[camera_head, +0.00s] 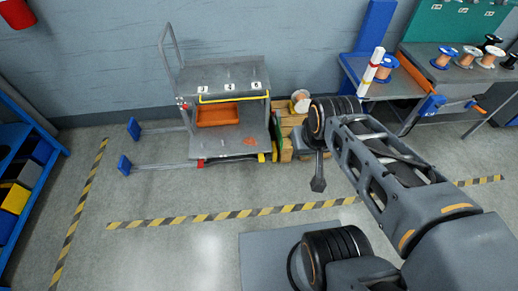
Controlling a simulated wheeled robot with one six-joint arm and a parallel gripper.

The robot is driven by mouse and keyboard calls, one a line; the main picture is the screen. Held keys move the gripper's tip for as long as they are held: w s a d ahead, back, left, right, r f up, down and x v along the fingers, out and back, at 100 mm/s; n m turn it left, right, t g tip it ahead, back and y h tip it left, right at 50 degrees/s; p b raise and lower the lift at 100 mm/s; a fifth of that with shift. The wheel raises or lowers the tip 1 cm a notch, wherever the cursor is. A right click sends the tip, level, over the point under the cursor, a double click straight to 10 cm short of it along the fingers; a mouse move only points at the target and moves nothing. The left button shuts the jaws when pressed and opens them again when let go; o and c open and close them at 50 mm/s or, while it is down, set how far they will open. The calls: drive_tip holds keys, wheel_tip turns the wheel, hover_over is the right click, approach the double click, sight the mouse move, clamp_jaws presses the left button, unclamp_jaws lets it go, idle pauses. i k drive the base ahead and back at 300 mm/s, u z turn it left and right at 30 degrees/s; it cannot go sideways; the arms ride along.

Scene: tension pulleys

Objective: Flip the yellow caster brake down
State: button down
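A grey two-deck cart (225,75) stands against the wall, left of centre. A small yellow piece (261,157) at its lower right front corner looks like the yellow caster brake; its tilt is too small to tell. A small red piece (200,163) sits at the lower left front corner. My gripper (318,185) hangs from the end of my arm, right of the cart and apart from it in the picture. It is small and dark, seen from above, and I cannot tell whether its fingers are open or shut.
An orange bin (217,114) sits between the cart's decks. Wooden crates (289,125) stand close at its right. A workbench with spools (445,78) is at the right, and a blue shelf (22,160) at the left. The floor before the cart is clear up to the striped line (220,215).

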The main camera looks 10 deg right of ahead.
sight(261, 156)
drive_tip(key=u, duration=0.2)
drive_tip(key=i, duration=1.25)
drive_tip(key=u, duration=0.15)
